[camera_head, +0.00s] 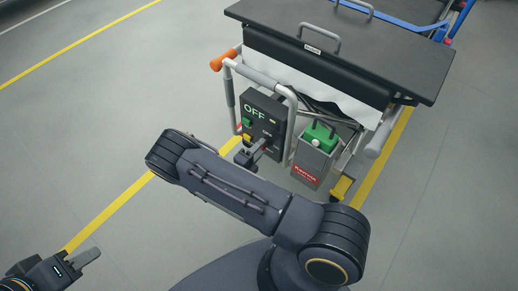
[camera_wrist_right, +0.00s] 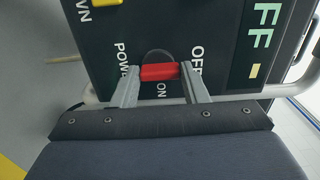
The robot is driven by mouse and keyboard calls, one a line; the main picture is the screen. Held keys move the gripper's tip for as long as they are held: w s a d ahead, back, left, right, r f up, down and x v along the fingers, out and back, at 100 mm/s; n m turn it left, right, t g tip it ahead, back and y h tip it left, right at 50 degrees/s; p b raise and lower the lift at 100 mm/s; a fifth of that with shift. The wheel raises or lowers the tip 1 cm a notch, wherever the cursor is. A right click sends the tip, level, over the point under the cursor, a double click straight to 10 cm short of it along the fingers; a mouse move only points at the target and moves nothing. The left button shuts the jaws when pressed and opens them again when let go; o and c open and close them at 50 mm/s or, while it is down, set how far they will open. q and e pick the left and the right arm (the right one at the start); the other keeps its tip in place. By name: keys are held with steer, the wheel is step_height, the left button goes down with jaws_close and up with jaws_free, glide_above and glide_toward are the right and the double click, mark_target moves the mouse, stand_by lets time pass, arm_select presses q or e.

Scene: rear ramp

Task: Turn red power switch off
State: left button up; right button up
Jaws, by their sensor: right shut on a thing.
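The dark control box (camera_head: 262,122) hangs on the cart's rear frame. Its face shows large pale green "OFF" lettering, also partly seen in the right wrist view (camera_wrist_right: 265,30). The red power switch (camera_wrist_right: 160,72) lies between the fingertips of my right gripper (camera_wrist_right: 159,73), which is shut on it. Printed "POWER", "OFF" and "ON" labels surround the switch. In the head view my right gripper (camera_head: 247,154) is at the box's lower part, and the switch is hidden there. My left gripper (camera_head: 84,261) is at the lower left, away from the box; its finger gap is unclear.
A green-topped battery (camera_head: 314,146) in a grey holder with a red label sits right of the box. Above is the cart's dark platform (camera_head: 345,40) with handles. An orange-ended grey rail (camera_head: 225,60) borders the box. Open grey floor with yellow lines lies to the left.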

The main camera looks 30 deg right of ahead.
steer(key=o, duration=1)
steer(key=p+v, duration=0.1)
steer(key=v, duration=0.7)
